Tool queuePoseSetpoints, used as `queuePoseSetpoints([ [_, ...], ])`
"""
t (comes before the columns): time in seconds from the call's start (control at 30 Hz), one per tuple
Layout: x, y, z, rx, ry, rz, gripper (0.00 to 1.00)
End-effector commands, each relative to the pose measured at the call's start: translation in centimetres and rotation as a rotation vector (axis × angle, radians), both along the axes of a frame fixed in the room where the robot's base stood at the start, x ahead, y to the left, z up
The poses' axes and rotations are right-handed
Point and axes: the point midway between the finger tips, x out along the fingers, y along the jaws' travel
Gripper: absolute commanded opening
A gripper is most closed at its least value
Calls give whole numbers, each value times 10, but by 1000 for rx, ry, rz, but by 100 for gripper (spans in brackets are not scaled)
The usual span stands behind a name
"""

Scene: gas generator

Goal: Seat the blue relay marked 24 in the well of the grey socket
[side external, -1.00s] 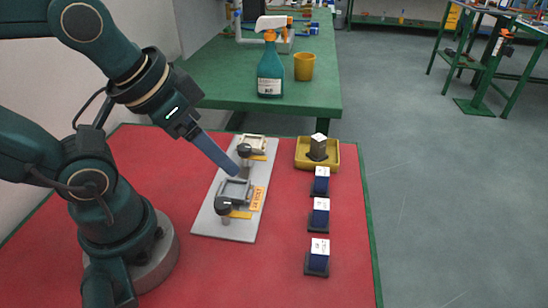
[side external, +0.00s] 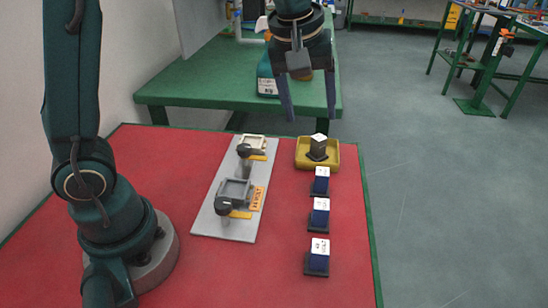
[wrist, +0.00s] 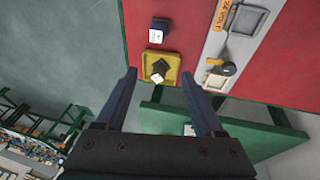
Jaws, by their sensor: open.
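My gripper (side external: 309,112) is open and empty, high above the table's far side. In the wrist view its fingers (wrist: 160,74) flank the yellow tray, with one blue relay (wrist: 161,25) beyond.
A cream socket (side external: 242,138) shares the pale plate (side external: 207,219), with dark knobs beside both sockets. A yellow tray (side external: 301,162) holds a dark block with a white top (side external: 318,150). The red table's near middle is clear.

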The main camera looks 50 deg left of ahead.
Motion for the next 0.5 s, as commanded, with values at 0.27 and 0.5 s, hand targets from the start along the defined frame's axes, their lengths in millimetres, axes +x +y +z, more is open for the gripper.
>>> queuePoseSetpoints([
  [0.27, 36, -15, -69, 17, 139, 32, 70],
  [0.5, 33, -20, -104, 31, 217, 14, 70],
])
